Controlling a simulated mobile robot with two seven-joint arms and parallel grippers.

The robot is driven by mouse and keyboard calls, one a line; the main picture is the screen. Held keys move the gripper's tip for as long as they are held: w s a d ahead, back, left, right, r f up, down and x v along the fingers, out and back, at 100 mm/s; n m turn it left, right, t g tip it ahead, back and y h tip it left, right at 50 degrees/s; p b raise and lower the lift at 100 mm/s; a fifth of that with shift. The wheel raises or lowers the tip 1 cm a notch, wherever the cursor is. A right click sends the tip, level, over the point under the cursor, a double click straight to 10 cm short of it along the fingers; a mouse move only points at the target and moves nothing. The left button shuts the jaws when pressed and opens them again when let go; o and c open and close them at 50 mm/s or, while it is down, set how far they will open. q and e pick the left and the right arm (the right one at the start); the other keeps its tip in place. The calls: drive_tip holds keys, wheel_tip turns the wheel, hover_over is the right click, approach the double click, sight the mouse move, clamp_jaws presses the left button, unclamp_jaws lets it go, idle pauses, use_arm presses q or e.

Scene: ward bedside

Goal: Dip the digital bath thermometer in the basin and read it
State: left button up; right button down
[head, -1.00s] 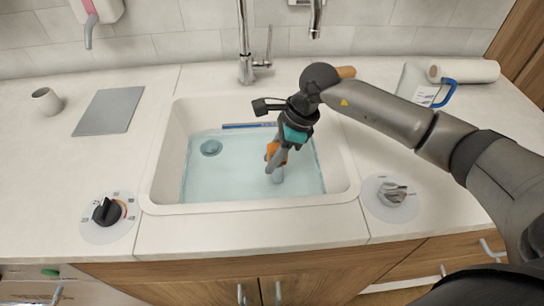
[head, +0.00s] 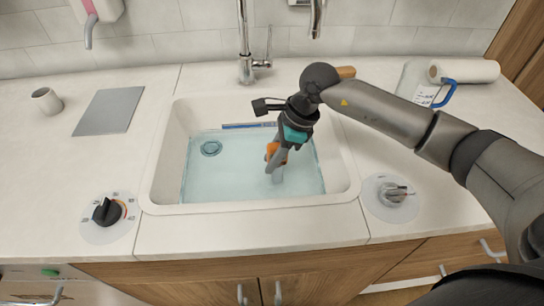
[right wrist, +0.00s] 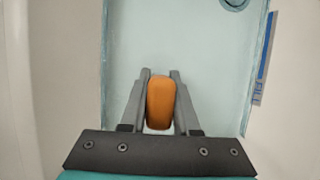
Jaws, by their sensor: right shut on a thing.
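The white basin (head: 160,180) is set into the counter and holds clear bluish water (head: 225,175); the water also fills much of the right wrist view (right wrist: 190,45). My right gripper (head: 276,165) is over the basin, pointing down, its fingertips at or near the water. It is shut on an orange thing, which I take to be the bath thermometer (right wrist: 160,102); its orange part also shows between the fingers in the head view (head: 272,151). Its lower end is hidden or blurred by the water, and no display reading is visible. My left gripper is not in view.
A tap (head: 245,65) stands behind the basin. A blue-marked strip (head: 248,125) is on the basin's back wall. Dials sit left (head: 107,211) and right (head: 392,196) of the basin.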

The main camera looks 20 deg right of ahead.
idle(0.6)
drive_tip(key=shift+r, duration=0.2)
wheel_tip(320, 180, up, 17)
drive_tip(key=p, duration=1.1)
drive_tip(key=shift+f, duration=0.15)
